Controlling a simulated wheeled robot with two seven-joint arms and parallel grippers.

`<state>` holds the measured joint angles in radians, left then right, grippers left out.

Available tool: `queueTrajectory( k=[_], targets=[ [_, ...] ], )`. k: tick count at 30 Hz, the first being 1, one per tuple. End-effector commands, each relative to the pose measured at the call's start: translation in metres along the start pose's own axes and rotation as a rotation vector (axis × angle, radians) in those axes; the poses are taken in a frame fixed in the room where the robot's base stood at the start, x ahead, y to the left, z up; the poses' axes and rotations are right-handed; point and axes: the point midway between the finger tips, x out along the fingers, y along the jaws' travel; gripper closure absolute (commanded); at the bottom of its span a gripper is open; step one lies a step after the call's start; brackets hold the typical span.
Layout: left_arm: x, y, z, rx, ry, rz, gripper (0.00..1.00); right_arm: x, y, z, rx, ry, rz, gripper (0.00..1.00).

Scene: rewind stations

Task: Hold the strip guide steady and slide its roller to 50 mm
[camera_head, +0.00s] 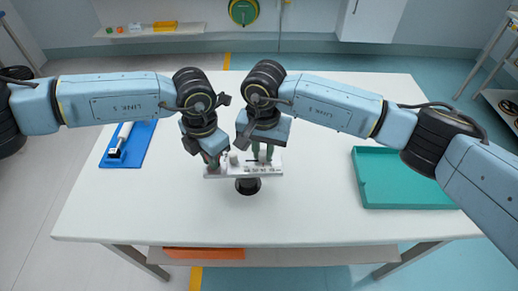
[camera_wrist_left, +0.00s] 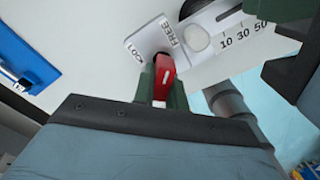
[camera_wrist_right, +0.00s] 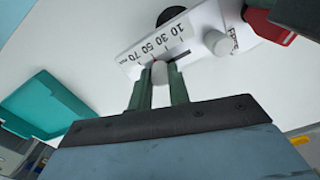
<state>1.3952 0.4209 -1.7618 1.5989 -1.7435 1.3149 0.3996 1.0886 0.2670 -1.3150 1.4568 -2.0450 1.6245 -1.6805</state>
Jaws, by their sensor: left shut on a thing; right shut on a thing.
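The strip guide (camera_head: 240,172) is a white plate on a dark round stand (camera_head: 247,187), near the middle of the table. My left gripper (camera_head: 212,164) is shut on its red lever (camera_wrist_left: 163,78), at the end marked LOCK and FREE. My right gripper (camera_head: 262,154) is shut on the grey roller (camera_wrist_right: 160,73), at the edge of the scale marked 10, 30, 50, 70 mm. The roller is toward the 50 to 70 side; its exact mark is hard to read. A round pale knob (camera_wrist_right: 217,42) sits between lever and scale. The fingers partly hide the lever and roller.
A blue tray (camera_head: 140,134) with a black and white item (camera_head: 118,143) lies at the left of the table. A teal tray (camera_head: 410,198) lies at the right. The front of the white table (camera_head: 330,220) is clear. An orange item (camera_head: 205,253) is underneath.

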Motion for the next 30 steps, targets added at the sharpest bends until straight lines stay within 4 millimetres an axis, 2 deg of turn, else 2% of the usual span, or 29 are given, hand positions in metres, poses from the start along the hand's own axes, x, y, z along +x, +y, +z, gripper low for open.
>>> queueTrajectory(
  k=[2, 3, 7, 15, 19, 23, 30],
  targets=[
    [0.0, 0.001, -0.001, -0.001, 0.001, 0.002, 1.0, 0.0, 0.001, -0.001, 0.002, 0.001, 0.002, 1.0],
    [0.0, 0.001, -0.001, -0.001, 0.001, 0.002, 1.0, 0.0, 0.001, -0.001, 0.002, 0.001, 0.002, 0.77],
    [0.0, 0.001, 0.0, -0.001, 0.001, 0.001, 1.0, 0.0, 0.0, 0.0, 0.001, 0.001, 0.002, 0.6],
    [0.0, 0.0, 0.0, 0.0, 0.001, 0.001, 1.0, -0.001, 0.0, 0.0, 0.001, 0.001, 0.001, 0.59],
    [0.0, 0.0, 0.0, 0.0, 0.0, 0.0, 1.0, -0.01, -0.001, -0.001, 0.0, 0.003, -0.001, 0.59],
    [0.0, 0.0, 0.0, 0.0, 0.0, 0.0, 1.0, -0.032, 0.0, -0.001, 0.0, 0.005, -0.002, 0.59],
    [0.0, 0.0, 0.0, 0.0, 0.0, 0.0, 1.0, -0.084, 0.0, -0.001, 0.001, 0.005, 0.0, 0.59]
  ],
)
